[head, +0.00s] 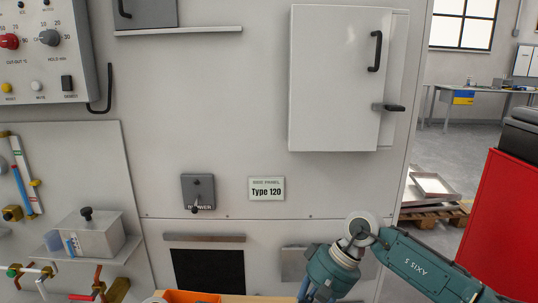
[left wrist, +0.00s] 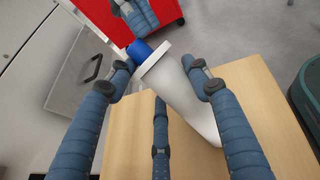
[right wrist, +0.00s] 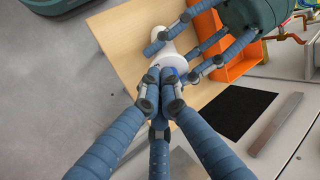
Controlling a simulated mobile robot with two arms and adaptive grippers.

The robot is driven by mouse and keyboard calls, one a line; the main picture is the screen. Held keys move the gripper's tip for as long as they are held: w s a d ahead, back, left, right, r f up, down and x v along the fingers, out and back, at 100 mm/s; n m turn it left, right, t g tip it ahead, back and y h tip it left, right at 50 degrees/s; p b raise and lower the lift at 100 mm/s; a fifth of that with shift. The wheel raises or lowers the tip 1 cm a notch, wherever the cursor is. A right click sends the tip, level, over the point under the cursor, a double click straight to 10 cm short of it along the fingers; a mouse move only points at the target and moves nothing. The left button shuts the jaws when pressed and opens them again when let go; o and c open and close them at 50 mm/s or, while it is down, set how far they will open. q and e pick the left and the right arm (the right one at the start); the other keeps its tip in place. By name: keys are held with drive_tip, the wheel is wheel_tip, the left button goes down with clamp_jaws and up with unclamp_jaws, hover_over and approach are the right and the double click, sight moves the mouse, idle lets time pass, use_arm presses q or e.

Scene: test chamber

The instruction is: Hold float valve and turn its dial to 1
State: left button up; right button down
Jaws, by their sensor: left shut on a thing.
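The float valve shows in the left wrist view as a white tapered body (left wrist: 188,95) with a wide collar and a blue dial (left wrist: 138,52) at its end. My left gripper (left wrist: 162,78) is shut on the white body, its fingers around it. In the right wrist view the white body (right wrist: 165,52) lies beyond my right gripper (right wrist: 162,78), whose fingertips are together. The dial's marks are unreadable.
A wooden surface (left wrist: 258,88) lies below the valve, with an orange tray (right wrist: 238,65) on it. A grey panel wall with a cabinet (head: 335,80) stands ahead. A red cabinet (head: 507,225) stands at the right. Open floor shows beside the wooden surface.

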drive_tip(key=shift+s+d+f, duration=0.2)
drive_tip(key=shift+s+f, duration=0.1)
drive_tip(key=shift+s, duration=0.05)
drive_tip(key=w+v, duration=0.1)
drive_tip(key=v, duration=0.5)
drive_tip(key=shift+w, duration=0.2)
drive_tip(key=shift+a+r, duration=0.15)
drive_tip(key=shift+a, duration=0.05)
drive_tip(key=shift+s+a+f, duration=0.35)
drive_tip(key=shift+a+f, duration=0.3)
drive_tip(key=shift+a, duration=0.15)
drive_tip(key=shift+s+a+f, duration=0.35)
drive_tip(key=shift+a+f, duration=0.3)
drive_tip(key=shift+a, duration=0.2)
drive_tip(key=shift+s+a+f, duration=0.35)
drive_tip(key=shift+a+f, duration=0.3)
drive_tip(key=shift+a, duration=0.15)
